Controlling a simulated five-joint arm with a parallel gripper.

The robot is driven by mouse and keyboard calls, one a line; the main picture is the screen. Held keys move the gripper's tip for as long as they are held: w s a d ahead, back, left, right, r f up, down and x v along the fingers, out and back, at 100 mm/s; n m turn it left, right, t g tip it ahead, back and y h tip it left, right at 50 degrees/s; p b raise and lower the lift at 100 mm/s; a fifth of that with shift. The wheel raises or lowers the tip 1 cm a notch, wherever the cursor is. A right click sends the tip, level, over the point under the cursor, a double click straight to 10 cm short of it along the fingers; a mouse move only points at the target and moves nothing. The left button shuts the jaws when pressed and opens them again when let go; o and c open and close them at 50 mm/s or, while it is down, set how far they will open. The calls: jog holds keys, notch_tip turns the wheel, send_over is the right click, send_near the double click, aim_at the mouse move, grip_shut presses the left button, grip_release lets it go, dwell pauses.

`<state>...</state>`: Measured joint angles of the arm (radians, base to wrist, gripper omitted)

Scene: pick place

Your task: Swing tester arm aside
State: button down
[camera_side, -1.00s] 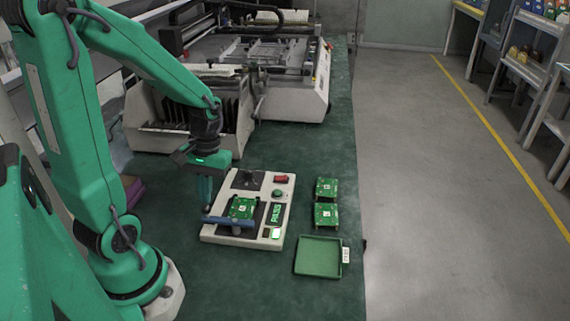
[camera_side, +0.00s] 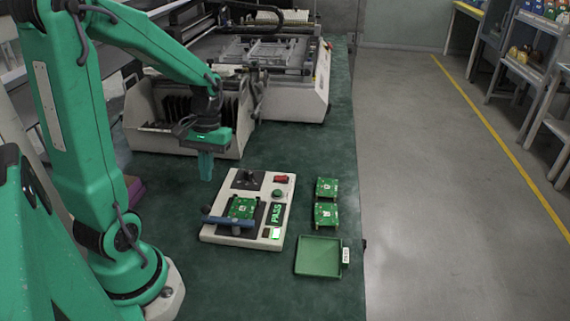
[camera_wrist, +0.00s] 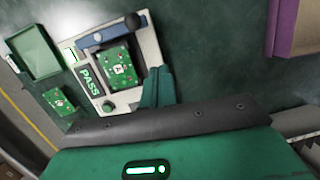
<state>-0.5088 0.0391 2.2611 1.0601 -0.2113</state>
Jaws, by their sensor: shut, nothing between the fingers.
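The white tester (camera_side: 210,234) lies on the green bench with a green circuit board (camera_side: 243,208) in its nest and a green PASS display (camera_side: 275,213). Its blue arm bar (camera_side: 228,221) lies along the near side of the board, with a dark knob (camera_side: 206,210) at its left end. The bar (camera_wrist: 98,38) and knob (camera_wrist: 133,21) also show in the wrist view, clear of the fingers. My gripper (camera_side: 206,178) is shut and empty, raised behind and left of the tester, apart from the bar. Its green fingers (camera_wrist: 157,88) show in the wrist view.
Two circuit boards (camera_side: 326,188) (camera_side: 326,214) lie right of the tester. An empty green tray (camera_side: 318,257) with a white label sits in front of them. A rack (camera_side: 160,133) and a large machine (camera_side: 300,97) stand behind. A purple item (camera_wrist: 284,28) lies left of the tester.

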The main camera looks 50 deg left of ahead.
jog(key=v, duration=0.7)
jog(key=shift+a+r, duration=0.35)
jog(key=shift+a, duration=0.05)
jog(key=shift+s+d, duration=0.1)
jog(key=shift+d, duration=0.05)
jog(key=s+d+r+m+t, duration=0.1)
jog(key=d+r+m+t, duration=0.1)
jog(key=d, duration=0.5)
jog(key=s+d+r+m+t+y, duration=0.1)
jog(key=d+r+m+t, duration=0.1)
jog(key=d+m+t, duration=0.3)
jog(key=shift+s+d+r+m+t, duration=0.25)
jog(key=shift+d+m, duration=0.35)
jog(key=shift+d, duration=0.6)
